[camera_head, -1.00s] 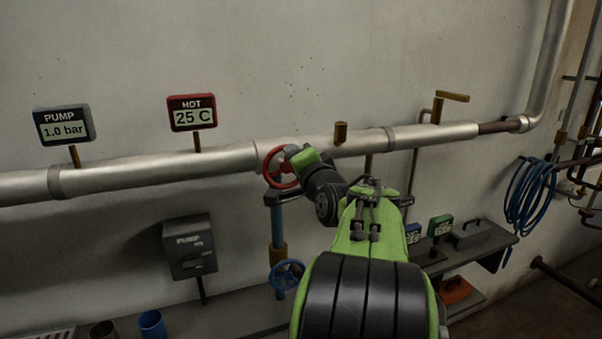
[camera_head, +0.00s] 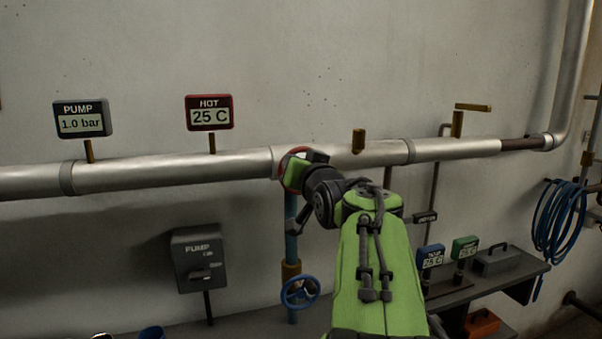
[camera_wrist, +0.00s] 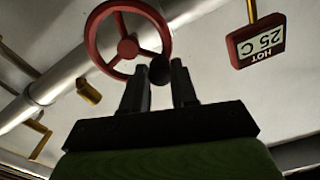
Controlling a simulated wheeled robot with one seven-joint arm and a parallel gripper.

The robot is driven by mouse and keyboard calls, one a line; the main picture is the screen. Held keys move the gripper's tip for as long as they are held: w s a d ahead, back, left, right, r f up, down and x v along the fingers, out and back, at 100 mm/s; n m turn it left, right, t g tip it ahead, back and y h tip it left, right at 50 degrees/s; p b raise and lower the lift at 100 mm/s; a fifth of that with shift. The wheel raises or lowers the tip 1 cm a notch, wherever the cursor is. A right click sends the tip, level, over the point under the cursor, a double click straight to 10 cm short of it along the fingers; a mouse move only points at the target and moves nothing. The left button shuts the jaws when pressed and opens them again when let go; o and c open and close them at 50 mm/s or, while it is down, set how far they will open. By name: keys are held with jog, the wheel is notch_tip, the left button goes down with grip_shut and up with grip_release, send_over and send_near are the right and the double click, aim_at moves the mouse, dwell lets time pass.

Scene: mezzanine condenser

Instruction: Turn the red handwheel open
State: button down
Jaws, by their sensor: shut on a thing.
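The red handwheel (camera_wrist: 92,22) has a round rim and spokes and stands in front of the metal pipe in the wrist view. In the head view only a thin arc of the red rim (camera_head: 284,170) shows, behind my gripper. My gripper (camera_wrist: 160,72) is at the wheel's rim, with a finger on each side of a dark round knob at the rim. It is shut on this knob of the wheel. In the head view my wrist hides most of the wheel and the fingers.
The metal pipe (camera_head: 130,174) runs along the wall. A PUMP gauge (camera_head: 83,119) reads 1.0 bar and a HOT gauge (camera_head: 209,113) reads 25 C. A blue handwheel (camera_head: 300,292) is below. A pump switch box (camera_head: 199,258) hangs left. A shelf (camera_head: 490,285) is at right.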

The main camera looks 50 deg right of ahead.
jog(key=shift+w+f+n+b, duration=0.1)
jog(key=shift+f+n+b, duration=0.2)
jog(key=shift+n, duration=0.1)
jog(key=c, duration=0.9)
grip_release()
jog(key=shift+a, duration=0.1)
jog(key=shift+r, duration=0.1)
jog(key=b+v, duration=0.1)
jog(key=v, duration=1.4)
jog(key=shift+s+a, duration=0.2)
jog(key=shift+s, duration=0.15)
